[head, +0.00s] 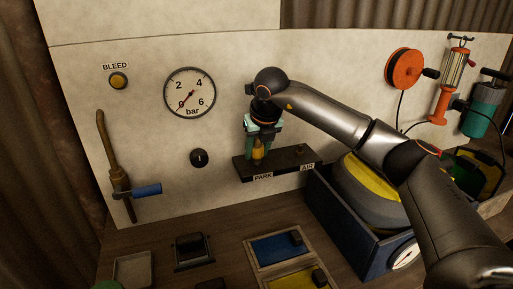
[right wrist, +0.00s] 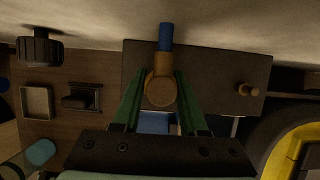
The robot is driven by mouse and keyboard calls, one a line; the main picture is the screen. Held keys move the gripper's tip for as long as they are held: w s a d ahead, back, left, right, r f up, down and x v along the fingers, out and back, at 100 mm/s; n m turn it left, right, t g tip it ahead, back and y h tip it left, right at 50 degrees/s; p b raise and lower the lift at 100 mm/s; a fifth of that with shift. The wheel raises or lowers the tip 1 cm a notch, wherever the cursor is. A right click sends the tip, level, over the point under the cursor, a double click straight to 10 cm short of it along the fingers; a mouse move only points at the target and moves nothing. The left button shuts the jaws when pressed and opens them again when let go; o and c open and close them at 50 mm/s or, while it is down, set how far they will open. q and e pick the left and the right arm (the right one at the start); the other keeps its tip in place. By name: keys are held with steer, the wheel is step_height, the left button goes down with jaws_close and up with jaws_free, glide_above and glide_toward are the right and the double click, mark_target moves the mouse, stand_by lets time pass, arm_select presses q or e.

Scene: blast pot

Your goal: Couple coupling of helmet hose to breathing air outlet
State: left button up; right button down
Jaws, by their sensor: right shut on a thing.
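My right gripper (head: 259,145) has its teal fingers shut on the brass coupling (head: 258,150), over the PARK end of the dark outlet block (head: 290,160). In the right wrist view, the green fingers (right wrist: 160,100) stand on both sides of the brass coupling (right wrist: 161,88), with a blue piece (right wrist: 166,38) beyond it. I cannot tell whether the coupling is seated on the block or just above it. The AIR outlet, a small brass stub (right wrist: 248,90), stands free at the block's right end. My left gripper is not in view.
A pressure gauge (head: 190,92), a black knob (head: 199,158) and a blue-handled lever (head: 147,190) are on the panel at left. A blue crate (head: 345,233) holding a grey and yellow thing stands below right. Trays (head: 274,248) lie on the bench below.

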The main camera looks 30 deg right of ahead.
steer(key=shift+r+p, duration=0.95)
steer(key=shift+r, duration=0.3)
stand_by(0.8)
steer(key=shift+r+p, duration=2)
steer(key=shift+r, duration=0.55)
